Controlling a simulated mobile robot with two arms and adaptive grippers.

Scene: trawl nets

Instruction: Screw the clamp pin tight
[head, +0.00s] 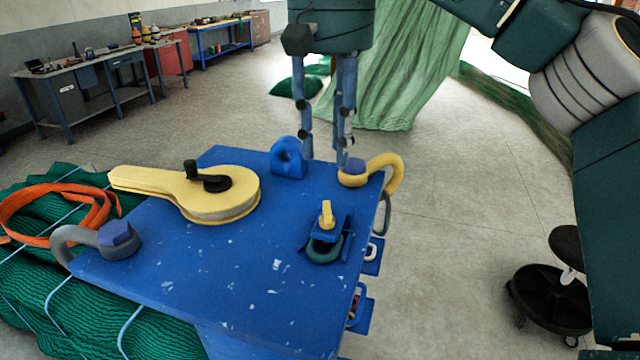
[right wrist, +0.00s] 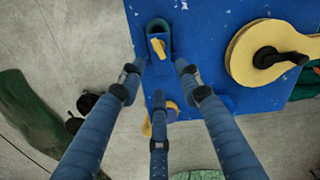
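The yellow clamp pin (head: 326,215) stands in a small blue clamp (head: 338,229) near the right edge of the blue plate (head: 210,280). A dark teal loop (head: 325,255) lies at the clamp's front. In the right wrist view the yellow pin (right wrist: 158,47) shows just beyond the fingertips. My right gripper (head: 325,160) points down over the plate's far right corner, behind the clamp and apart from the pin. Its three fingers are spread and hold nothing, as the right wrist view (right wrist: 160,72) shows. How far the pin is screwed in cannot be told. My left gripper is out of view.
A yellow block (head: 215,198) with a black crank, a blue eye lug (head: 287,158), a yellow shackle (head: 393,165) and a grey shackle (head: 68,238) sit on the plate. Green netting (head: 150,320) lies left. A black stool (head: 550,300) stands right; open floor lies between.

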